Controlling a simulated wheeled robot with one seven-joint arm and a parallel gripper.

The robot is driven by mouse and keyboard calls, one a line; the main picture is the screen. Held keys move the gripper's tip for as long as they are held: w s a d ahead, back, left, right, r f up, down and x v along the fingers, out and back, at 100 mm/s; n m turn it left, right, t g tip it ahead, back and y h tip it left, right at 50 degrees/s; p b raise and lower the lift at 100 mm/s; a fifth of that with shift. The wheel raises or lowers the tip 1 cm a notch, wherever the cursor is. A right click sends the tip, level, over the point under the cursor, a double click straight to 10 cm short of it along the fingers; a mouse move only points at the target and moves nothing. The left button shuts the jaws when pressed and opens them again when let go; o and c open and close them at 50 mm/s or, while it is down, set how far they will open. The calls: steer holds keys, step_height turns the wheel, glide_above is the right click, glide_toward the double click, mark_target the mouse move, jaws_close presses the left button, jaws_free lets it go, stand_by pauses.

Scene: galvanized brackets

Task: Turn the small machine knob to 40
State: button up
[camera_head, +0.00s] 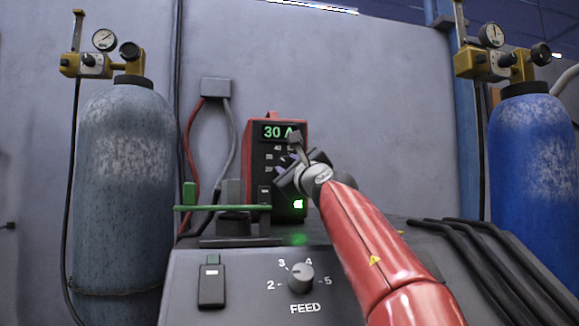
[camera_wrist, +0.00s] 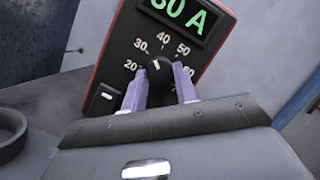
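The small machine (camera_head: 255,150) is a red and black box at the back, and its green display reads 30 A. Its black knob (camera_wrist: 159,72) has a short white mark on its face, pointing up and left, and a printed scale around it. In the head view my arm and gripper hide the knob. My gripper (camera_wrist: 161,76) has its two purple fingers on either side of the knob, with the tips close to it. The fingers stand apart and look open; contact with the knob does not show. The gripper also shows in the head view (camera_head: 290,166).
A larger FEED knob (camera_head: 301,277) and a switch (camera_head: 211,285) are on the grey panel in front. Gas cylinders (camera_head: 125,190) (camera_head: 531,165) flank the bench, and black cables (camera_head: 490,250) lie at right.

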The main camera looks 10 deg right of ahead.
steer(key=c, duration=0.4)
steer(key=shift+o, duration=0.2)
steer(key=shift+m, duration=0.3)
steer(key=shift+a+m+h+p, duration=0.15)
steer(key=shift+m+h+p, duration=0.3)
steer(key=shift+m, duration=0.25)
steer(key=shift+a+m+t+h+p, duration=0.15)
steer(key=shift+m+h+p, duration=0.4)
steer(key=shift+m, duration=0.95)
steer(key=shift+d+m+t+h+p, duration=0.15)
steer(key=shift+m+h+p, duration=0.4)
steer(key=shift+m, duration=0.95)
steer(key=shift+a, duration=0.1)
steer(key=o, duration=1)
